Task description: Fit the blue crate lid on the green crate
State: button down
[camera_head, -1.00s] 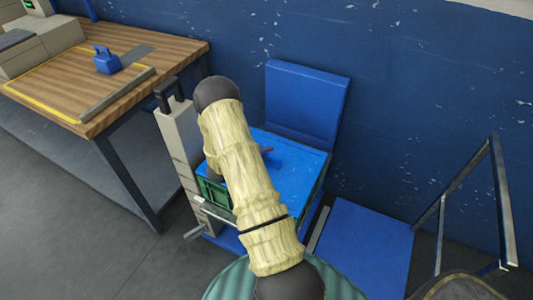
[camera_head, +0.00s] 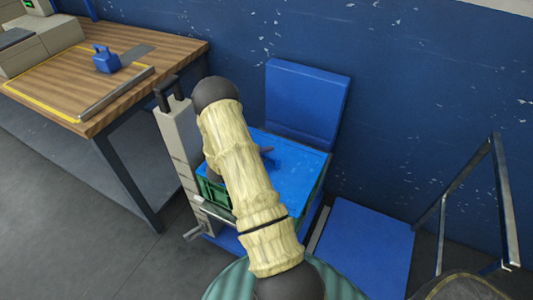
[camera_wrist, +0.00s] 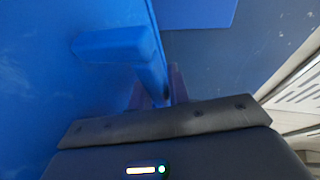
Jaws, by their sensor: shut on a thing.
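The blue crate lid (camera_head: 302,170) lies flat over the top of the green crate (camera_head: 214,193). A green side of the crate shows below the lid, left of my arm. My arm hides the lid's middle and near left part, so I cannot tell whether it is fully seated. In the wrist view the lid (camera_wrist: 60,90) fills the left side, with its raised blue handle (camera_wrist: 115,44) reaching to my gripper (camera_wrist: 160,92). My gripper is shut on this handle. In the head view my arm mostly hides the gripper.
The crate stands on a blue platform with an upright blue back panel (camera_head: 305,105) behind it and a grey post (camera_head: 181,145) at its left. A wooden workbench (camera_head: 185,60) holds a blue weight-like block (camera_head: 106,62). A metal rail (camera_head: 500,200) stands at right.

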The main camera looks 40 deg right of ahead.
jog(key=shift+f, duration=0.25)
jog(key=c, duration=1.6)
grip_release()
jog(key=shift+p+v, duration=0.85)
jog(key=shift+v, duration=4.65)
